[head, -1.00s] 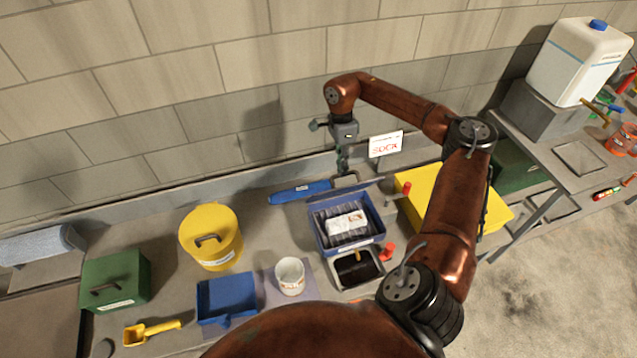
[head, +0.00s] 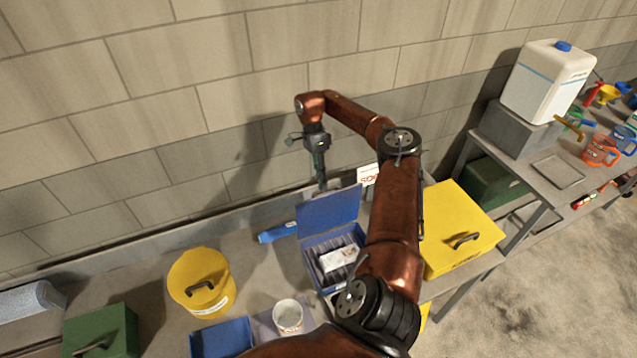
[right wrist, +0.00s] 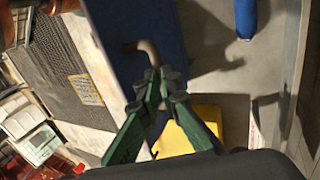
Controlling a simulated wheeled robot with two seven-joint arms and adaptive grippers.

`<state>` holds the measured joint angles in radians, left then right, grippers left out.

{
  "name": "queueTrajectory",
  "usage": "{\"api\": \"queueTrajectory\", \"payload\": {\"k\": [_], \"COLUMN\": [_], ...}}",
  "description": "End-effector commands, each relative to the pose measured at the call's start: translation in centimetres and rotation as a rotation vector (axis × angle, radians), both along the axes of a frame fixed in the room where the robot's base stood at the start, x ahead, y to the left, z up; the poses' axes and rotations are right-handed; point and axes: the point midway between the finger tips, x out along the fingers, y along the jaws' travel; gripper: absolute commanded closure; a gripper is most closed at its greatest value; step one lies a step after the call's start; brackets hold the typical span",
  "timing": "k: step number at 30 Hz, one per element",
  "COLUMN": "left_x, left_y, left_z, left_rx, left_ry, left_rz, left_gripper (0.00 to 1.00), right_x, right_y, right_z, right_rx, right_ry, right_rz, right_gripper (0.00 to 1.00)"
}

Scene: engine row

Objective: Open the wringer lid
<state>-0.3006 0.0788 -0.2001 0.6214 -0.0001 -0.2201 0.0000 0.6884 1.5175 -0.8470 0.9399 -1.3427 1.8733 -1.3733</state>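The wringer is a blue box (head: 309,272) on the bench, with a ribbed inside and a white packet (head: 340,257) lying in it. Its blue lid (head: 328,212) stands raised at the back edge, its broad face towards me. My right gripper (head: 321,184) is at the lid's top edge. In the right wrist view, the green fingers (right wrist: 163,82) close in around the end of a bent handle (right wrist: 143,48) on the dark blue lid (right wrist: 165,22). The fingertips are close together with the handle between them. My left gripper is out of view.
A yellow lidded bucket (head: 200,283), a green box (head: 102,333) and a white cup (head: 288,315) stand to the left. A yellow case (head: 459,222) sits at right, beyond my arm. The block wall is close behind.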

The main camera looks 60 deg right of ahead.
Motion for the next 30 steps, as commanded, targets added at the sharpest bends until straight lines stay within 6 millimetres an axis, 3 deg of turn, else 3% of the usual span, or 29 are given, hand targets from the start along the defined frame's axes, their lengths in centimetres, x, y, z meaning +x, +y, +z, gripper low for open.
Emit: {"api": "queueTrajectory", "payload": {"k": [1,8,19,24,30], "left_x": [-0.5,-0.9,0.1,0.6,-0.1], "left_y": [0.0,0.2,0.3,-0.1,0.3], "left_z": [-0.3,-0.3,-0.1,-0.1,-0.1], "left_rx": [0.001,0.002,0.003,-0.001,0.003], "left_ry": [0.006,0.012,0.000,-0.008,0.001], "left_rz": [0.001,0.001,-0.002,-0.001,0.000], "left_gripper": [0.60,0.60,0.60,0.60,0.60], "right_x": [-0.5,-0.4,-0.5,-0.5,-0.1], "right_y": [0.5,0.6,0.5,0.4,0.2], "right_z": [-2.4,-2.4,-1.9,-1.7,-0.9], "right_rx": [0.004,0.004,0.005,0.006,0.005], "right_ry": [0.030,0.030,0.027,0.024,0.020], "right_rz": [0.018,0.023,0.014,0.011,0.010], "right_gripper": [1.00,1.00,0.73,0.73,0.73]}}
